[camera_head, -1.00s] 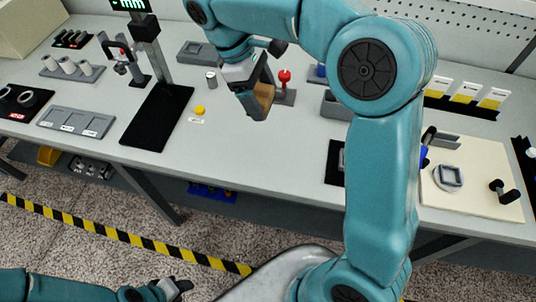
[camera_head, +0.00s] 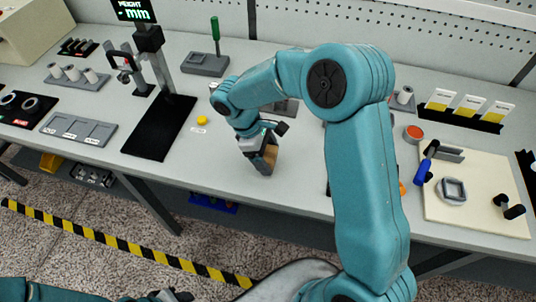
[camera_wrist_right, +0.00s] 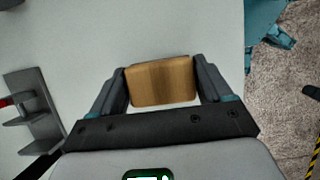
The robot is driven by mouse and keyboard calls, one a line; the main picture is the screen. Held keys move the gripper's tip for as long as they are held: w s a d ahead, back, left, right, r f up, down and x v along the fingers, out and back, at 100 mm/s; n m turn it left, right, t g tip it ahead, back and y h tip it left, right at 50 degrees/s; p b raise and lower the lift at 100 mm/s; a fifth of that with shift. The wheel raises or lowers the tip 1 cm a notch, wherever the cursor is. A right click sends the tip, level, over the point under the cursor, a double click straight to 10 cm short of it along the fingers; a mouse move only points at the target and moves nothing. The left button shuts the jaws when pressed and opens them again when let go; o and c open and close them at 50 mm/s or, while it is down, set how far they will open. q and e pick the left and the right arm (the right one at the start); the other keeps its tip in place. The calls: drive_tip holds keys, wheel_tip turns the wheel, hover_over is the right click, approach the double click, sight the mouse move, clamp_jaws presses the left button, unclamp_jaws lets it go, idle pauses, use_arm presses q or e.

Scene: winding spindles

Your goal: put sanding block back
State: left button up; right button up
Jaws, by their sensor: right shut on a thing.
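The sanding block is a tan-brown block (camera_head: 271,154) held between the fingers of my right gripper (camera_head: 263,165), near the front edge of the grey bench. In the right wrist view the block (camera_wrist_right: 163,82) sits squarely between both dark fingers of the right gripper (camera_wrist_right: 162,88), with grey bench top around it. Whether the block touches the bench is hard to tell. My left gripper (camera_head: 174,296) shows only in part at the bottom edge of the head view, away from the bench; its jaws are unclear.
A green-handled tool (camera_head: 215,36) stands in a grey holder behind my right arm. A black-based height gauge (camera_head: 157,130) and yellow button (camera_head: 202,120) are left. A cream board (camera_head: 470,205) with clamps lies right. A grey stand (camera_wrist_right: 35,110) shows in the wrist view. My arm hides the middle.

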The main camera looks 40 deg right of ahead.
drive_tip(key=shift+w+d+f, duration=0.1)
drive_tip(key=shift+w+f, duration=0.05)
drive_tip(key=shift+f, duration=0.45)
drive_tip(key=shift+r, duration=0.1)
drive_tip(key=o, duration=0.9)
drive_tip(key=shift+f, duration=0.25)
drive_tip(key=shift+o, duration=0.2)
